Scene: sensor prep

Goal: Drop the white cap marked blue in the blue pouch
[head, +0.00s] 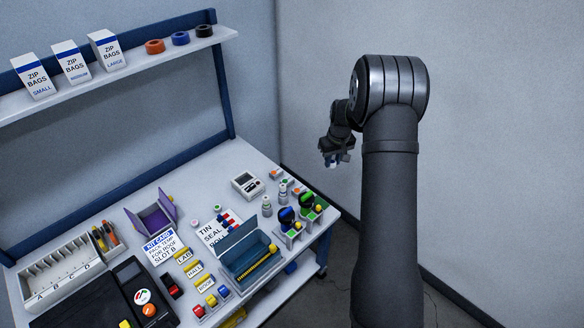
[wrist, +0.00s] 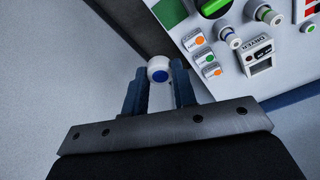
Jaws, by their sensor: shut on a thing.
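The cap sits between the two fingertips. In the head view my gripper (head: 336,158) is in the air to the right of the bench, and the cap is too small to make out clearly. A rounded blue item (head: 287,214) stands on a white holder near the bench's right end, beside a similar green one (head: 306,200). It may be the blue pouch, but I cannot tell its shape. The wrist view shows only the green one (wrist: 214,6).
Small white bottles (head: 267,204) and a white dryer box (head: 246,184) stand near the bench's right side. Small white boxes with coloured dots (wrist: 203,57) lie by the edge. A blue open tin (head: 252,264) and a purple holder (head: 152,217) are further left. Open floor lies beyond the bench.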

